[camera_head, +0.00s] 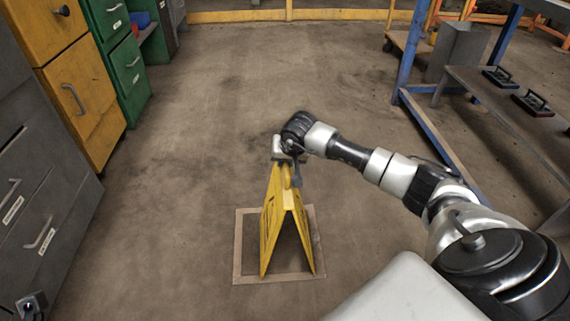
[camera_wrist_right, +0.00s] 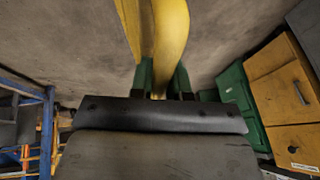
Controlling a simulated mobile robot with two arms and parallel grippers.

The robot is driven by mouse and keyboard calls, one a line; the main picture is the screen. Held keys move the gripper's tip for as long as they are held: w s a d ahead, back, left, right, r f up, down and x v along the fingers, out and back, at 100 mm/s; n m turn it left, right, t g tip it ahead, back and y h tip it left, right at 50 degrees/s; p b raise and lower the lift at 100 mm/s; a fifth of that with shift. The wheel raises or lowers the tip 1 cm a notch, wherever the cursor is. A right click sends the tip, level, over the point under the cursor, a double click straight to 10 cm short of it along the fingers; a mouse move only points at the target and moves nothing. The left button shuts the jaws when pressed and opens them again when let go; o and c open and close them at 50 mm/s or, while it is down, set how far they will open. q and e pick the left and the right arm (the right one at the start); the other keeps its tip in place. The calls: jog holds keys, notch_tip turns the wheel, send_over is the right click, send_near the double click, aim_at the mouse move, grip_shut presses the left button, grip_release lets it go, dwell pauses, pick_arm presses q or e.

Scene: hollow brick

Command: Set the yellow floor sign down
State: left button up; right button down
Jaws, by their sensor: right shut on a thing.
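The yellow floor sign (camera_head: 272,215) is an A-shape with its two panels spread, upright in the middle of the head view. My right gripper (camera_head: 291,168) is above it and shut on its top edge. In the right wrist view, the yellow sign (camera_wrist_right: 170,30) runs up from between the green fingers of my right gripper (camera_wrist_right: 163,78). The sign's lower edges appear within a tan rectangular outline (camera_head: 238,247) on the floor. I cannot tell whether they touch the floor. My left gripper is not in view.
Grey drawers (camera_head: 40,205), a yellow cabinet (camera_head: 75,85) and a green cabinet (camera_head: 122,55) line the left side. A blue-framed workbench (camera_head: 415,110) stands at the right. A yellow barrier (camera_head: 235,16) crosses the back. The floor between is clear.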

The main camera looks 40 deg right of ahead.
jog(key=shift+r, duration=0.1)
jog(key=c, duration=1.5)
grip_release()
jog(key=shift+f, duration=0.2)
jog(key=o, duration=0.4)
